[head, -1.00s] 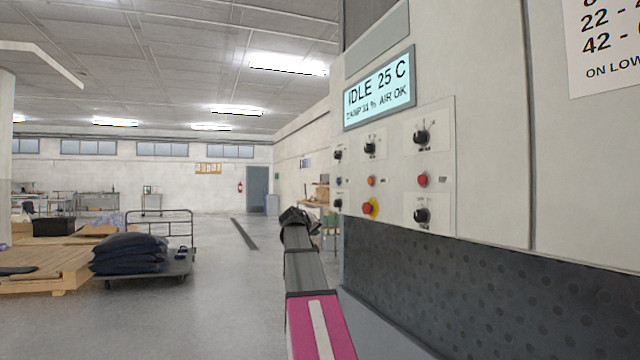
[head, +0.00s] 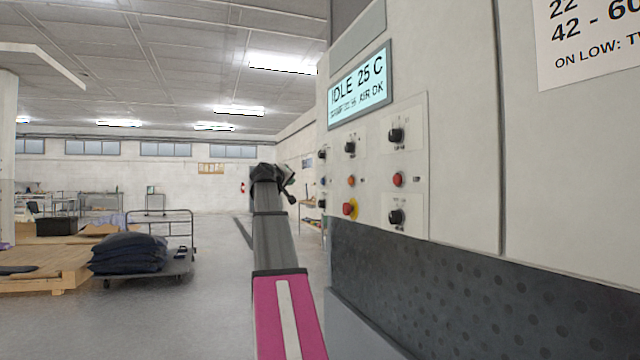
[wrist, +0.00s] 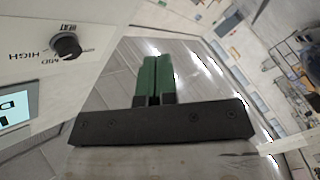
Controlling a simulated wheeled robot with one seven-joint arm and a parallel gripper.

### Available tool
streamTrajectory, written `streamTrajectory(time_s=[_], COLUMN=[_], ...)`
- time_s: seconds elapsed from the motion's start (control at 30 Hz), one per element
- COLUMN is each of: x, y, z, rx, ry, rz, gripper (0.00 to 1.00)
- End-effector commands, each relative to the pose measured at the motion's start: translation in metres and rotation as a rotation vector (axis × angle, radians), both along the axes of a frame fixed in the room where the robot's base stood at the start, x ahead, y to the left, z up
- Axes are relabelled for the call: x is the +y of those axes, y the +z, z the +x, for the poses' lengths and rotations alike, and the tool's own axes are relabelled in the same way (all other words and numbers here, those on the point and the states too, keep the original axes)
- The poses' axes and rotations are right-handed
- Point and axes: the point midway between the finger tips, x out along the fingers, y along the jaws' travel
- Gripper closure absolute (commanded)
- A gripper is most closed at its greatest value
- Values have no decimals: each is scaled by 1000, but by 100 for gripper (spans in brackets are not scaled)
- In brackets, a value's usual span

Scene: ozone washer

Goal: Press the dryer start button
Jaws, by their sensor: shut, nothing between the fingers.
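The dryer's control panel (head: 416,150) is on the machine front at right in the head view. It has a lit display (head: 360,87) reading "IDLE 25 C", several black knobs, a blue button (head: 322,181), an orange button (head: 351,181), a red button (head: 398,179) and a red mushroom button on yellow (head: 349,209). The button labels are too small to read, so I cannot tell which is start. My gripper is left of the panel, apart from it. The wrist view shows its green fingers (wrist: 155,78) shut and empty. A heat knob (wrist: 66,46) is at left there.
A flat cart (head: 165,262) with dark sacks (head: 128,254) and a wooden pallet (head: 50,265) stand at left. The floor between them and my arm is clear. A dark dotted panel (head: 440,285) lies below the controls. A printed sign (head: 590,40) is at upper right.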

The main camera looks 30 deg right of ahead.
Motion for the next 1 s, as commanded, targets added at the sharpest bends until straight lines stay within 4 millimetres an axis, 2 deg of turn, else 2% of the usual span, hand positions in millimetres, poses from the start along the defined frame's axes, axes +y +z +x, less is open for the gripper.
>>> streamTrajectory(time_s=[0.17, 0.7, 1.0], x=[-6, -67, -85], y=[0, 0, 0], z=[-1, -16, -20], rx=[0, 0, 0], ry=[-1, -2, 0], rz=[1, 2, 2], gripper=[100, 100, 100])
